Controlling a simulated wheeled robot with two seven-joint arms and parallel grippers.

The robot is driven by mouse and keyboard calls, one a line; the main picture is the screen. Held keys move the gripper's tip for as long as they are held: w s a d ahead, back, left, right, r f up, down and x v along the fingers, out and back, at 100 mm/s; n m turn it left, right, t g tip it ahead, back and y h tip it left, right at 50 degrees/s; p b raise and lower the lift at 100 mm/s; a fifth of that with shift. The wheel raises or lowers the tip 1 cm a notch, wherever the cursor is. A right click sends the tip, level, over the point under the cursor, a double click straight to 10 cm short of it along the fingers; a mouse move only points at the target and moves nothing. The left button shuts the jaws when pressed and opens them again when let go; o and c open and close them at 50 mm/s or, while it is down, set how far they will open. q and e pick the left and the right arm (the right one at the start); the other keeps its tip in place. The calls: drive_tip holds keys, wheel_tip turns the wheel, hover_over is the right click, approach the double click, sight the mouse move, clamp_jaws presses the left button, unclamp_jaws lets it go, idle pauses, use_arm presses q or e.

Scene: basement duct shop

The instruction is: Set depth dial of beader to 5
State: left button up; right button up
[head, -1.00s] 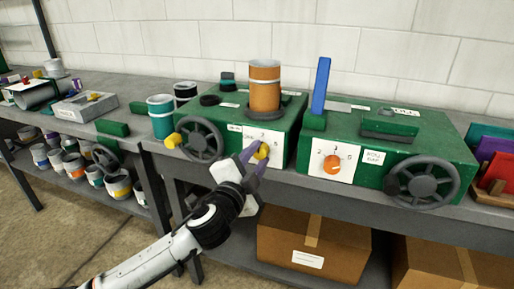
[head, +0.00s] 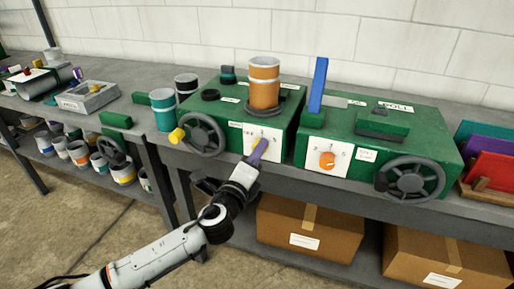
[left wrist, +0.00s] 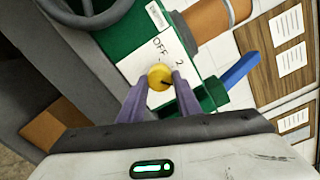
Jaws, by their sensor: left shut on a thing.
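A yellow dial (head: 255,150) sits on a white plate on the front of the left green machine (head: 225,121). In the left wrist view the yellow dial (left wrist: 160,77) has a dark pointer mark toward the lower right, and its plate reads OFF and 2. My left gripper (head: 258,150) is shut on the dial, its purple fingers (left wrist: 160,88) on either side of it. In the head view the fingers hide much of the dial and its scale. My right gripper is not in view.
The right green machine (head: 390,135) has an orange dial (head: 327,160) labelled ROLL GAP and a grey handwheel (head: 411,180). Another handwheel (head: 203,135) stands left of the yellow dial. An orange can (head: 264,80) stands on top. Cardboard boxes (head: 310,228) lie below.

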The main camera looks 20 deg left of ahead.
use_arm(q)
drive_tip(key=shift+m+p, duration=0.35)
drive_tip(key=shift+m, duration=0.55)
drive_tip(key=o, duration=1.1)
drive_tip(key=shift+c, duration=0.2)
drive_tip(key=s, duration=1)
drive_tip(key=shift+s+a+b, duration=0.15)
drive_tip(key=shift+b, duration=0.25)
